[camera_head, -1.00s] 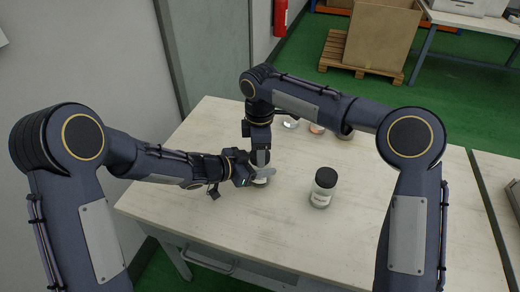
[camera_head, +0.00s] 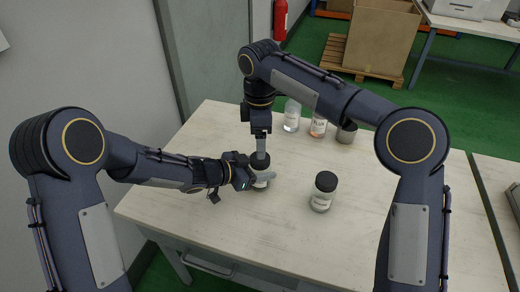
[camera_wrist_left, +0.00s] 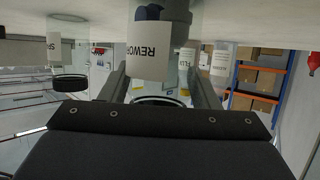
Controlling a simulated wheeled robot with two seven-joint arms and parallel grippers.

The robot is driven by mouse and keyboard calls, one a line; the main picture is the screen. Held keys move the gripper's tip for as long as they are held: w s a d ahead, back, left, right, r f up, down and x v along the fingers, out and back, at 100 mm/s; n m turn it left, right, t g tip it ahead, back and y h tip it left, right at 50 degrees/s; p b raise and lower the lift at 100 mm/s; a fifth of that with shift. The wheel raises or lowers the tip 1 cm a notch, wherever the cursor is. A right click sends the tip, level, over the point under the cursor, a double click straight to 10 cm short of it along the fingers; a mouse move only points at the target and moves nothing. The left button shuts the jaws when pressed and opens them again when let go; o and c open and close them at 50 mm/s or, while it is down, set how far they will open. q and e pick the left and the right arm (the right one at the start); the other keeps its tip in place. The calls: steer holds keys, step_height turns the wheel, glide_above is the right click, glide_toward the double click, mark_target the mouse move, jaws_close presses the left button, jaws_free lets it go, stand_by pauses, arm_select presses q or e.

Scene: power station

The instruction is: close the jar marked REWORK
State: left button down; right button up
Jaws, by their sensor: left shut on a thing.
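The jar marked REWORK (camera_wrist_left: 148,52) shows its label in the upside-down left wrist view. In the head view this jar (camera_head: 262,184) stands on the table, mostly hidden by my left gripper (camera_head: 264,177), which is shut on it from the left. A black lid (camera_head: 256,161) shows at the top of the jar; I cannot tell how tightly it sits. My right gripper (camera_head: 261,147) points straight down at the lid from above. Its fingers show edge-on, so I cannot tell whether they grip it.
A second jar with a black lid (camera_head: 323,191) stands to the right. The table's front right is clear.

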step_height(320, 180, up, 6)
steer(key=shift+f, duration=0.1)
arm_select(q)
steer(key=shift+c, duration=2.1)
jaws_free()
